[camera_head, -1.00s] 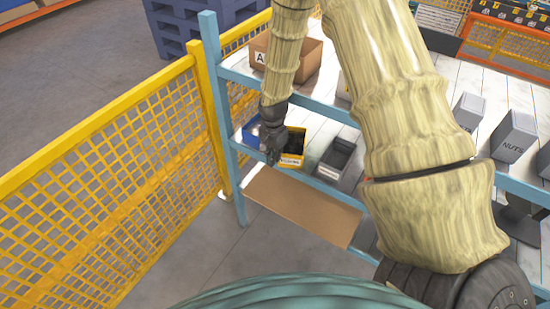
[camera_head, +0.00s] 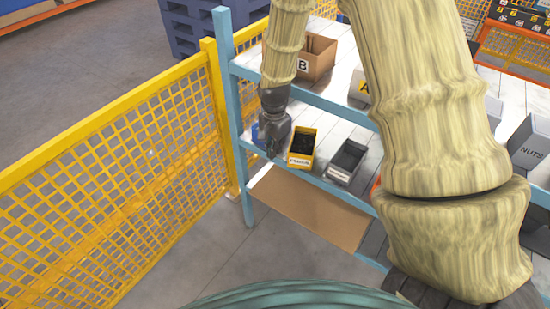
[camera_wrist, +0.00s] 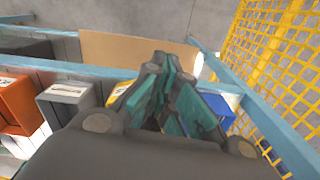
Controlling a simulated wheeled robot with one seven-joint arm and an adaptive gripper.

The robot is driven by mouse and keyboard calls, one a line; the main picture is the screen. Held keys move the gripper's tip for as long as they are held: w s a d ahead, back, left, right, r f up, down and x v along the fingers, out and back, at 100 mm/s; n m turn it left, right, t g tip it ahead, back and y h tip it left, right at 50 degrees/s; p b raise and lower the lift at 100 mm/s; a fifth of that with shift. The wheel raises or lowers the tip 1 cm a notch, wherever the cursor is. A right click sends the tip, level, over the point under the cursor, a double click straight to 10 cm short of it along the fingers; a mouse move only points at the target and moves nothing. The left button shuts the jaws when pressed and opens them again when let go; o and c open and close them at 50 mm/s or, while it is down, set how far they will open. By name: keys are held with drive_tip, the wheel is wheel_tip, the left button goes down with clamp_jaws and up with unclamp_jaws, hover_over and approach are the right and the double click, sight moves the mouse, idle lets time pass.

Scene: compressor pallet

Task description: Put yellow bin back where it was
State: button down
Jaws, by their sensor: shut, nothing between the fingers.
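The yellow bin (camera_head: 301,149) stands on the middle shelf (camera_head: 329,188) in the head view, between a blue bin (camera_head: 257,134) and a grey bin (camera_head: 347,162). It has a white label on its front and dark contents. My gripper (camera_head: 272,150) is shut and empty, just left of the yellow bin and in front of the blue bin, which it partly hides. In the wrist view my gripper's fingers (camera_wrist: 165,75) are together, and only a sliver of the yellow bin (camera_wrist: 117,90) shows beside them. I cannot tell whether the gripper touches a bin.
A blue rack post (camera_head: 236,130) and yellow mesh fence (camera_head: 130,165) stand close on the left. Cardboard box B (camera_head: 313,60) is on the upper shelf. A brown board (camera_head: 308,212) lies below. An orange bin (camera_wrist: 18,104) shows in the wrist view.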

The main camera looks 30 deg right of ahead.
drive_tip(key=shift+d+r+b, duration=0.1)
drive_tip(key=shift+r+b, duration=0.25)
drive_tip(key=shift+r, duration=1.2)
drive_tip(key=c, duration=1.7)
unclamp_jaws()
drive_tip(key=shift+s+f, duration=0.15)
drive_tip(key=shift+f, duration=0.1)
drive_tip(key=shift+c, duration=0.2)
drive_tip(key=shift+o, duration=0.7)
drive_tip(key=s+a+f+n, duration=0.2)
drive_tip(key=s+f, duration=0.3)
drive_tip(key=f, duration=0.5)
drive_tip(key=shift+s+a+f+n+b, duration=0.25)
drive_tip(key=shift+s+f+n+b, duration=0.15)
drive_tip(key=shift+n, duration=0.2)
drive_tip(key=s+a+f+n, duration=0.2)
drive_tip(key=s+f, duration=0.4)
drive_tip(key=s, duration=0.3)
drive_tip(key=s+a+f+n+b, duration=0.1)
drive_tip(key=s+a+f+n, duration=0.1)
drive_tip(key=s+f+n, duration=0.3)
drive_tip(key=s+a+f+n, duration=0.2)
drive_tip(key=s+f, duration=0.5)
drive_tip(key=s, duration=0.6)
drive_tip(key=shift+a+f+n, duration=0.15)
drive_tip(key=shift+f+n, duration=0.15)
drive_tip(key=shift+n, duration=0.5)
